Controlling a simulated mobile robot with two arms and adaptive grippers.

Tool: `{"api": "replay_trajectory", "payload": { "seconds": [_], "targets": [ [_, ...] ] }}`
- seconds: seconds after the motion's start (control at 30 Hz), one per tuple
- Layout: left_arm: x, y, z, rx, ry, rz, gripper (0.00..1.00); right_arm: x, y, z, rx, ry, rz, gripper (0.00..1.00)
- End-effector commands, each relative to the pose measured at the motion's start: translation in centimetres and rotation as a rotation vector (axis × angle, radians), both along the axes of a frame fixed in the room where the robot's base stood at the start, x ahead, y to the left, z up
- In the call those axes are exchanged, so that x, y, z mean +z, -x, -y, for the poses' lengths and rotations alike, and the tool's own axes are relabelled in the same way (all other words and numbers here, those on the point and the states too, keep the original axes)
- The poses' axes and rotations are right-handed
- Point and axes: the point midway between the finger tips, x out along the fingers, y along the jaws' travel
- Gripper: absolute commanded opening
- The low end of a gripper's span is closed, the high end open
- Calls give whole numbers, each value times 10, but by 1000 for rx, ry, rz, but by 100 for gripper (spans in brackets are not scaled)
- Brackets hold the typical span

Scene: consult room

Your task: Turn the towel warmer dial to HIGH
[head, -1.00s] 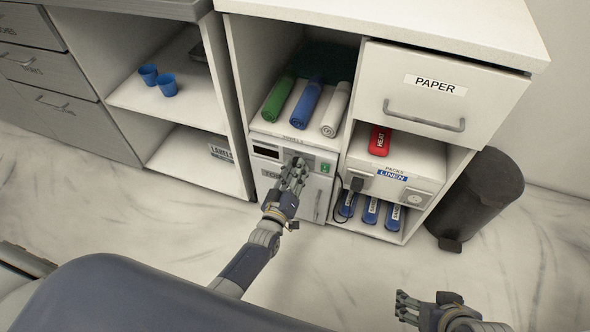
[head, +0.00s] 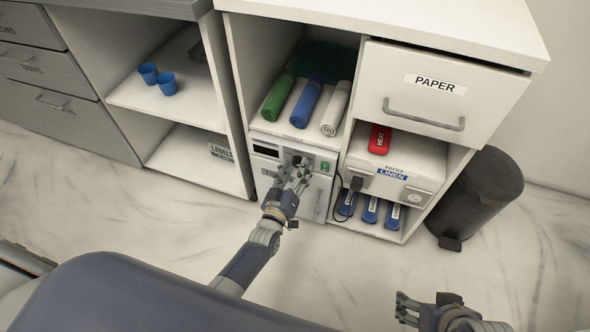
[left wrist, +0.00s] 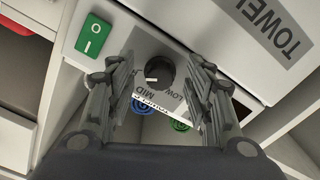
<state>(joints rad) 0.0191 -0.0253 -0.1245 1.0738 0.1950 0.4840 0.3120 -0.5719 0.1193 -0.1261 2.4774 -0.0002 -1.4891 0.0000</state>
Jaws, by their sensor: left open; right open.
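The towel warmer (head: 316,190) is the white unit under the rolled towels. Its dark round dial (left wrist: 159,72) shows in the left wrist view between my left fingers, with MID and LOW printed beside it; the HIGH label is mostly hidden by a finger. A short white mark on the dial lies on the side near MID. The dial (head: 299,160) also shows in the head view, just beyond the fingertips. My left gripper (head: 292,174) is open, its fingers either side of the dial with gaps. My right gripper (head: 403,306) is open and empty over the floor at lower right.
A green switch (left wrist: 95,35) sits beside the dial. Rolled towels (head: 306,103) lie on the shelf above. A PAPER drawer (head: 440,105), a red heat pack (head: 379,140) and a plug (head: 356,183) are to the right. A dark bin (head: 485,195) stands at far right. Floor in front is clear.

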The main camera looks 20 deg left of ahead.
Motion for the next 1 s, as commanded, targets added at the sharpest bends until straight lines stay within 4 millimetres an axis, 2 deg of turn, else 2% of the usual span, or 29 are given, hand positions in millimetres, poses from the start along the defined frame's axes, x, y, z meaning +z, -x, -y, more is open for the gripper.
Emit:
{"api": "replay_trajectory", "payload": {
  "seconds": [0.17,0.27,0.7,0.8,1.0],
  "targets": [
    [0,7,0,0,1,0,47,0,0,-1,1,-1,1,68],
    [-1,20,-1,0,1,-1,47,0,0,-1,1,-1,1,68],
    [-1,102,-3,-1,0,-2,47,0,0,0,0,-1,1,68],
    [-1,113,-4,0,0,-1,47,0,0,0,0,-1,1,68],
    [0,120,-4,-1,0,0,47,0,0,0,0,0,0,68]
  ]
}}
